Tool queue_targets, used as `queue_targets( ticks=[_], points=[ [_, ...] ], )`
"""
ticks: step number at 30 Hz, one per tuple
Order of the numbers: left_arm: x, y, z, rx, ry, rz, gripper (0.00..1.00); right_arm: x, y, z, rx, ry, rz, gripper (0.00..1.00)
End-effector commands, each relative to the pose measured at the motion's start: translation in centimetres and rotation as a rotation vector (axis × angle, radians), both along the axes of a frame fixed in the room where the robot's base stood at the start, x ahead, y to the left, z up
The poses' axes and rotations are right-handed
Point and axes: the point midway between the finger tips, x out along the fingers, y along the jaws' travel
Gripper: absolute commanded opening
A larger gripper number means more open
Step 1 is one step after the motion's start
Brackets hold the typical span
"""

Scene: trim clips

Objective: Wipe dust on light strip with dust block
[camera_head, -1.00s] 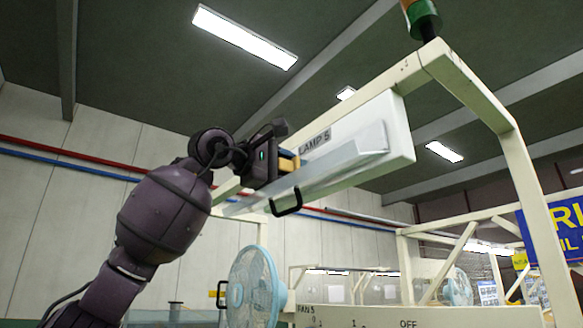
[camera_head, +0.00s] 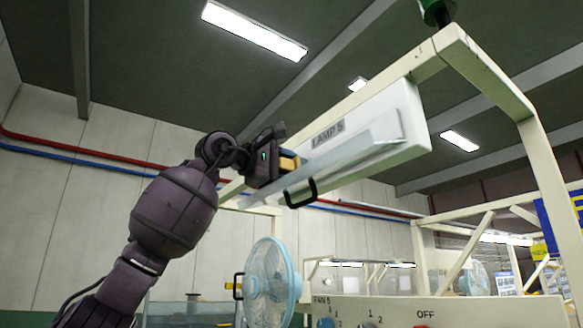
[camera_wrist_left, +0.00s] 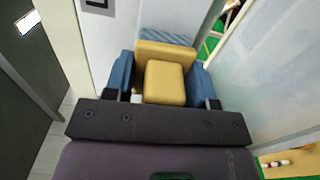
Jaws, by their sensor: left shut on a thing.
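My left gripper (camera_head: 287,162) is shut on the dust block (camera_head: 291,161), a yellow block with a blue striped pad at its far end in the left wrist view (camera_wrist_left: 165,80). The blue fingers stand on both sides of it. The light strip (camera_head: 365,145) is a long pale translucent piece slanting along the white panel (camera_head: 415,110) marked LAMP 5. The block is by the strip's lower left part, near the label. I cannot tell whether the pad touches it, nor make out dust. My right gripper is not in view.
A black handle (camera_head: 300,193) hangs just below the strip. A cream frame (camera_head: 520,150) surrounds the panel. A blue fan (camera_head: 268,283) and a control panel (camera_head: 430,312) with knobs stand below. Open room lies left of the arm.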

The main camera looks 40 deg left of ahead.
Motion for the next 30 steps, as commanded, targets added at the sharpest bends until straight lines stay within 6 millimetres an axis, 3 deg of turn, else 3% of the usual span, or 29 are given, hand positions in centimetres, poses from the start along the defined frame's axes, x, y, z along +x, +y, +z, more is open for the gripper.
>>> queue_targets(
  ticks=[11,30],
  points=[
    [0.7,2.1,-0.1,-0.001,0.001,0.0,0.32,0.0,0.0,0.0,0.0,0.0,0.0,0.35],
    [0.0,-1.4,-0.1,0.001,0.002,-0.002,0.32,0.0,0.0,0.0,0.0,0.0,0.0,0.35]
  ],
)
